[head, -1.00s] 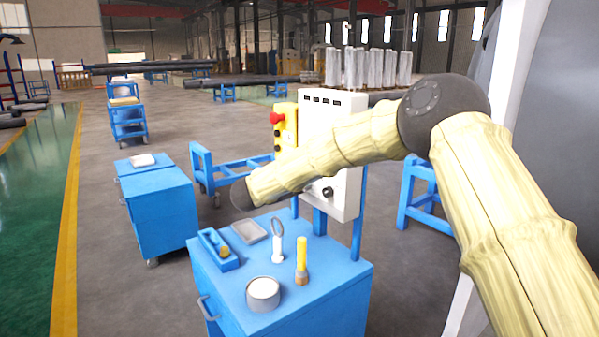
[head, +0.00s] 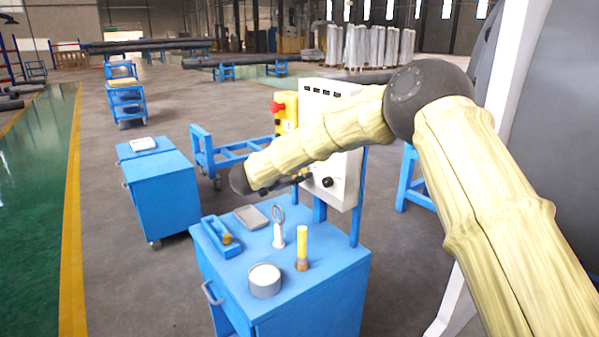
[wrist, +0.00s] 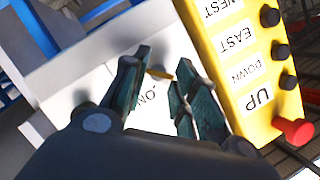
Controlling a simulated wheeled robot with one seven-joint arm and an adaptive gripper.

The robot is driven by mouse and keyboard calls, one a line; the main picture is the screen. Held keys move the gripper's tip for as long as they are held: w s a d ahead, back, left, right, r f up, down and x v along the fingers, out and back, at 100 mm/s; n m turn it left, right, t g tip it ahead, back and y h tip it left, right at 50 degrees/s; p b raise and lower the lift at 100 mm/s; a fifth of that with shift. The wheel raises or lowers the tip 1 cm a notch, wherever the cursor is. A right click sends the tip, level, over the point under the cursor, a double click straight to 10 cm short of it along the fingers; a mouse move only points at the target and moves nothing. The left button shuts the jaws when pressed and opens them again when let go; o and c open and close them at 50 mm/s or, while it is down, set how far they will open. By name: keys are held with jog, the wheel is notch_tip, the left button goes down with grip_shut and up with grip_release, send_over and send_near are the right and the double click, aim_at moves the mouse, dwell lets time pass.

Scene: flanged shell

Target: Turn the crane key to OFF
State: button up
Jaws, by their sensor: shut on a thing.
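The crane key (wrist: 160,74) is a small brass-coloured piece on the white control box, seen between my fingertips in the wrist view. My gripper (wrist: 163,88) is shut on it. Its dark green fingers cover parts of the box face. An "ON" label (wrist: 148,96) shows on the white face just below the key. Any OFF label is hidden or out of view. In the head view the white control box (head: 345,186) stands behind the blue cabinet, and my forearm covers much of its front. The key cannot be made out there.
A yellow pendant (wrist: 232,45) with black buttons and a red button (wrist: 292,132) hangs close beside my fingers. The blue cabinet (head: 330,262) carries a flashlight (head: 302,246), a round tin (head: 265,284), a magnifier-like tool (head: 278,228) and trays. Open floor lies to the left.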

jog(key=o, duration=1)
jog(key=shift+w+a, duration=0.1)
jog(key=shift+o, duration=0.2)
jog(key=v, duration=1.2)
